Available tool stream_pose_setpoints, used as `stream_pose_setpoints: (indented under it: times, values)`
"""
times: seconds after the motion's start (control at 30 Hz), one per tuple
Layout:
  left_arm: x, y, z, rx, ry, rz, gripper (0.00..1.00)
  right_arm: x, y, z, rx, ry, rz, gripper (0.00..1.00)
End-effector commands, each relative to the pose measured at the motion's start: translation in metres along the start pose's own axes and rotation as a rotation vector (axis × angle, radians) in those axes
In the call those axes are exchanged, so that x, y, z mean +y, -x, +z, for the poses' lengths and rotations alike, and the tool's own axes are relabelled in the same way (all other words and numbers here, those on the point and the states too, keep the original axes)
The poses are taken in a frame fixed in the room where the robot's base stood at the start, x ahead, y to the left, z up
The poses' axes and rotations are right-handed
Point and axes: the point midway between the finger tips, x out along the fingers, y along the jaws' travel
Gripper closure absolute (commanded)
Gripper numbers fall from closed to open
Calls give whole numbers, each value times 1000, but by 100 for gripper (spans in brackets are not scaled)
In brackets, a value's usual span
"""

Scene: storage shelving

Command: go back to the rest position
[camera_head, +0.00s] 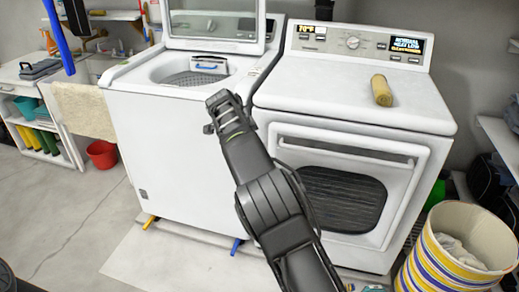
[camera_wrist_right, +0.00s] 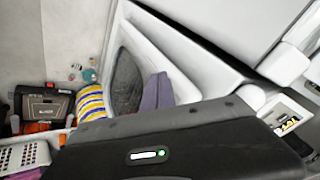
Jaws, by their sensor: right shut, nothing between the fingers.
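My right arm comes in from the bottom of the head view. Its gripper (camera_head: 224,112) is shut and empty, raised in front of the gap between the white top-load washer (camera_head: 165,150) and the white dryer (camera_head: 350,105). It looks apart from both machines, though the exact distance is hard to tell. The right wrist view is tilted and partly filled by a dark part of my own arm with a green light. My left gripper is not in view.
The washer lid (camera_head: 213,20) stands open. A yellow-tan cylinder (camera_head: 381,90) lies on the dryer top. A striped basket (camera_head: 455,250) with cloth stands at the right; it also shows in the wrist view (camera_wrist_right: 92,103). A red bucket (camera_head: 101,154) stands left. The left floor is clear.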

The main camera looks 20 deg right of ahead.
Motion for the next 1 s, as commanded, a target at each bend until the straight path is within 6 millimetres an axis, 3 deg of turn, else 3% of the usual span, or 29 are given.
stream_pose_setpoints:
  times: [0.2,0.7,0.87,1.0]
  values:
    - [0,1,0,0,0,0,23,-4,17,3,0,1,1,100]
    - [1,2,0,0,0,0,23,-2,15,4,-3,5,5,100]
    - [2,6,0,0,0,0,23,16,-13,8,-38,68,38,100]
    - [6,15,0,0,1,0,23,62,-66,24,-125,202,91,100]
